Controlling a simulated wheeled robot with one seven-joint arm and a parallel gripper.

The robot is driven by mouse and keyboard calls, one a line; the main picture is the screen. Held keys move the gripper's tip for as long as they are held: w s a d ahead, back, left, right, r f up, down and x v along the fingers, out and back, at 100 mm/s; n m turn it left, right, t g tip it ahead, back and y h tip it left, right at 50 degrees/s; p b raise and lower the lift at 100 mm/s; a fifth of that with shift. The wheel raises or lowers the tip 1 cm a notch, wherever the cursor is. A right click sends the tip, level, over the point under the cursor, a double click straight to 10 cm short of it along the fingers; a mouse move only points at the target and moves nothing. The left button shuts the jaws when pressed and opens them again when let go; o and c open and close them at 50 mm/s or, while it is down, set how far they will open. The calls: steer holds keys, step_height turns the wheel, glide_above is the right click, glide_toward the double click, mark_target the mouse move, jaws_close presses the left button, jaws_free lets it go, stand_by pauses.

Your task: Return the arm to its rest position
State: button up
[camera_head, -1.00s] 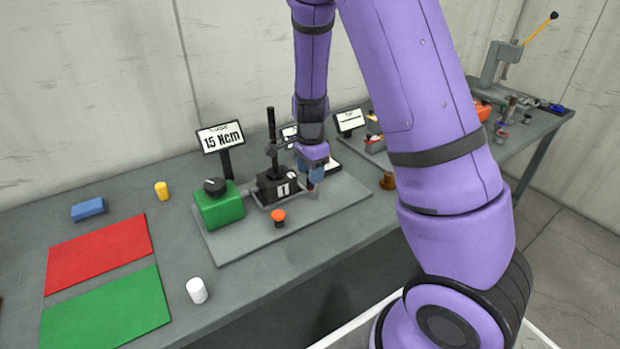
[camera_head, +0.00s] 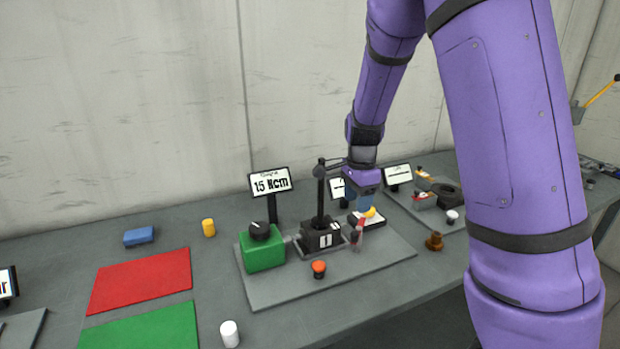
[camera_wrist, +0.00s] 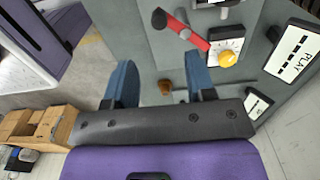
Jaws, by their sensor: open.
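My purple arm (camera_head: 520,150) reaches down over the bench from the upper right in the head view. My gripper (camera_head: 365,207) is over the right part of the grey base plate (camera_head: 280,293), right of the black screw jack unit (camera_head: 321,240) marked 1. In the wrist view its two blue fingers (camera_wrist: 160,78) stand wide apart, with nothing held between them. A red lever (camera_wrist: 192,37) and a dial with a yellow knob (camera_wrist: 226,58) lie beyond the fingertips. In the head view the gripper partly hides this area, so I cannot tell the exact clearance.
On the bench are a green box (camera_head: 262,252) with a black knob, a 15 Ncm sign (camera_head: 270,181), an orange button (camera_head: 319,267), a white cylinder (camera_head: 229,333) and a brown piece (camera_head: 434,241). Red (camera_head: 140,281) and green mats lie left. A concrete wall stands behind.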

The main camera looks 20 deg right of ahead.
steer(key=s+a+r+n+t+y, duration=0.2)
steer(key=s+a+r+n+t, duration=0.1)
steer(key=s+r+n, duration=0.9)
steer(key=s+a+r+n+t+h, duration=0.2)
steer(key=s+r+n, duration=0.3)
steer(key=s, duration=0.9)
step_height(320, 180, up, 4)
steer(key=shift+s+f+n, duration=0.1)
steer(key=shift+s+n, duration=0.05)
steer(key=shift+n, duration=0.25)
